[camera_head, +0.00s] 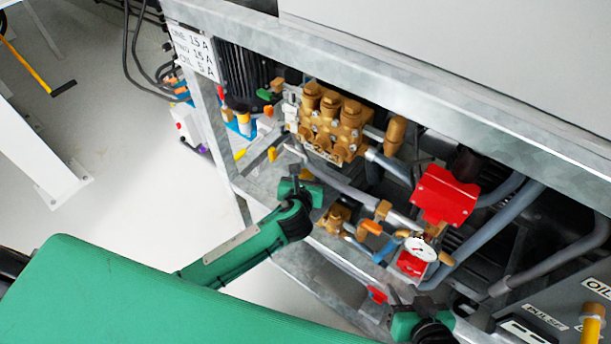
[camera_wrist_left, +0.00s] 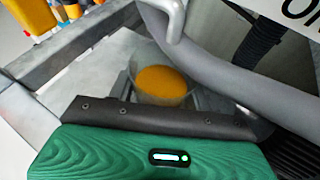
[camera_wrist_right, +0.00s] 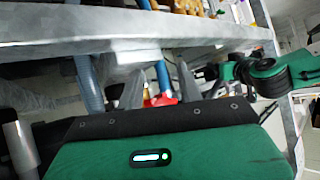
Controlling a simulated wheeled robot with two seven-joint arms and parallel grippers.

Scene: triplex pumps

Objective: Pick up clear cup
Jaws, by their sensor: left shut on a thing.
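The clear cup (camera_wrist_left: 163,78) shows in the left wrist view, with orange-yellow contents. It sits between the grey fingers of my left gripper (camera_wrist_left: 162,92), which is shut on it. In the head view my left gripper (camera_head: 297,175) is at the frame's front left, below the brass pump; I cannot make out the cup there. My right gripper (camera_head: 418,295) is at the lower middle of the head view, below the pressure gauge. In the right wrist view its fingers (camera_wrist_right: 160,85) stand apart with nothing visibly held.
The metal frame (camera_head: 232,150) surrounds the brass pump (camera_head: 332,122), grey pipes, a red box (camera_head: 444,195) and a pressure gauge (camera_head: 420,249). A small red handle (camera_head: 377,293) is close to my right gripper. Open floor (camera_head: 110,150) is at left.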

